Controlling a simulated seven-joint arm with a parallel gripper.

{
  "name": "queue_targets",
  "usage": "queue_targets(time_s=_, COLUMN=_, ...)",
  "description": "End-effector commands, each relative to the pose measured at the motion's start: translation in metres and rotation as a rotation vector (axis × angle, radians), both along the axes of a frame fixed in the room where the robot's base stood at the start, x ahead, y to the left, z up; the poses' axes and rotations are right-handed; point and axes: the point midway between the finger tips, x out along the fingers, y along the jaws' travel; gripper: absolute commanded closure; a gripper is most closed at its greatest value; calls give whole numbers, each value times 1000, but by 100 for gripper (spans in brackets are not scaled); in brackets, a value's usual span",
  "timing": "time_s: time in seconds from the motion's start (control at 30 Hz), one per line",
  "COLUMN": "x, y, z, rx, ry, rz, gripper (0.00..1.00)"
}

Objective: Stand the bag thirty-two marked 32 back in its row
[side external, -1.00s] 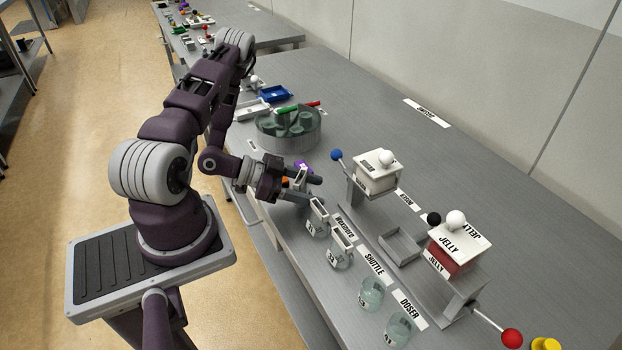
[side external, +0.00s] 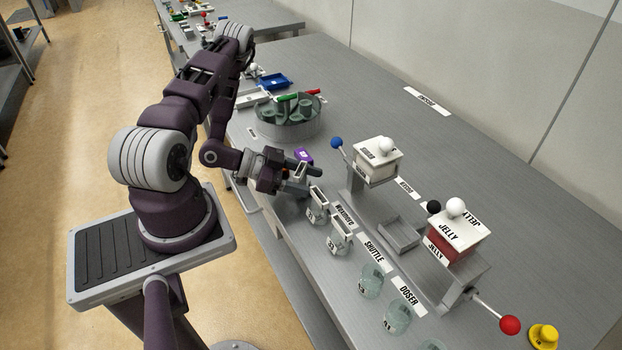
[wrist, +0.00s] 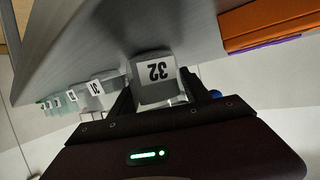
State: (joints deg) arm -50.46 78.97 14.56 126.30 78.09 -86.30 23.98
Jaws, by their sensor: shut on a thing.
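The bag thirty-two (wrist: 157,72) is a small pale grey block with a "32" label, which reads upside down in the wrist view. My gripper (wrist: 165,95) is shut on it, with a dark finger on each side. In the side view my gripper (side external: 308,181) is low over the near edge of the bench, up-left of the row, and its fingers mostly hide the bag. Whether the bag touches the bench I cannot tell. The row holds two pale open-topped bags, one nearer (side external: 317,202) and one farther down (side external: 340,236); a tag reading 31 (wrist: 95,88) shows in the wrist view.
Clear glass jars (side external: 370,282) continue the row past the bags. A purple block (side external: 304,155) lies just behind my gripper. A round tub (side external: 288,124) stands further up. A white-topped unit (side external: 376,161) and the JELLY unit (side external: 455,238) stand to the right.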

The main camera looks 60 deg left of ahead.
Motion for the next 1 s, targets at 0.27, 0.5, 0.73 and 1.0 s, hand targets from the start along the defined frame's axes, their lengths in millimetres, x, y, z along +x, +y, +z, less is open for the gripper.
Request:
queue_targets(time_s=0.27, x=0, y=0, z=-1, rx=0, ry=0, rz=0, gripper=19)
queue_targets(time_s=0.5, x=-1, y=1, z=-1, rx=0, ry=0, rz=1, gripper=19)
queue_targets(time_s=0.73, x=-36, y=20, z=15, rx=2, ry=0, rz=6, gripper=19)
queue_targets(time_s=1.0, x=-65, y=25, z=25, rx=-62, ry=104, rz=1, gripper=19)
